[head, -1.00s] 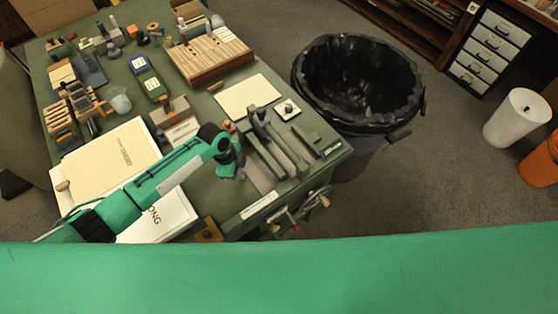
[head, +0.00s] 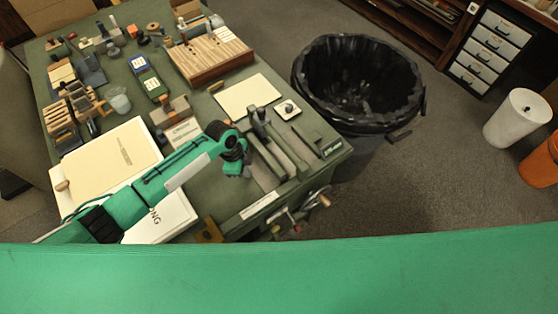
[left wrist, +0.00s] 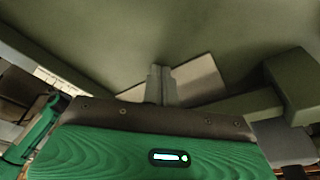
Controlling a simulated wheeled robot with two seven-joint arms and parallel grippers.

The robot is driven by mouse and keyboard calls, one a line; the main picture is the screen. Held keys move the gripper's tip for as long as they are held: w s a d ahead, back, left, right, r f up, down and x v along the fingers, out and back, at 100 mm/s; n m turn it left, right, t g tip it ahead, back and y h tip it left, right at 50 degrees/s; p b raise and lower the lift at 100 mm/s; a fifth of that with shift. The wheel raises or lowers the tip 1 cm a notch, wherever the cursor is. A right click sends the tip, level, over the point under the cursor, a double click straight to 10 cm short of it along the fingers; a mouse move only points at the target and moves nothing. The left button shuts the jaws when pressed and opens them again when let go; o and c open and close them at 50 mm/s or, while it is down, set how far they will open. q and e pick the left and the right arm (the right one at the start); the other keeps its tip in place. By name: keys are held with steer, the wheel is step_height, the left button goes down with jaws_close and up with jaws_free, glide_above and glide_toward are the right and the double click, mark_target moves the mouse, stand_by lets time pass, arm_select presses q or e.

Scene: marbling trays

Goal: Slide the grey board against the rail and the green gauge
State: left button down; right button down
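The grey board (head: 260,174) appears as a flat grey piece on the green table, at the near right corner beside my left gripper. A light grey plate, likely this board (left wrist: 204,78), shows behind the fingertips in the left wrist view. Long green bars (head: 291,153) lie just right of it; I cannot tell clearly which is the rail and which is the green gauge. A green block (left wrist: 291,86) stands to the right in the wrist view. My left gripper (head: 243,175) is low beside the board, its fingers (left wrist: 161,82) together with nothing seen between them. Contact is unclear. My right gripper is out of view.
A cream sheet (head: 248,95) and a small white square with a dark knob (head: 288,109) lie behind the bars. A large pale board (head: 105,160) lies left, under my arm. A black-lined bin (head: 358,85) stands beyond the table's right edge.

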arm_select(q)
steer(key=shift+s+d, duration=0.1)
stand_by(0.4)
steer(key=shift+r+p, duration=0.3)
steer(key=shift+p, duration=0.05)
steer(key=p+v, duration=0.4)
steer(key=shift+s+r, duration=0.15)
steer(key=shift+r, duration=0.1)
steer(key=shift+s+f, duration=0.1)
stand_by(0.3)
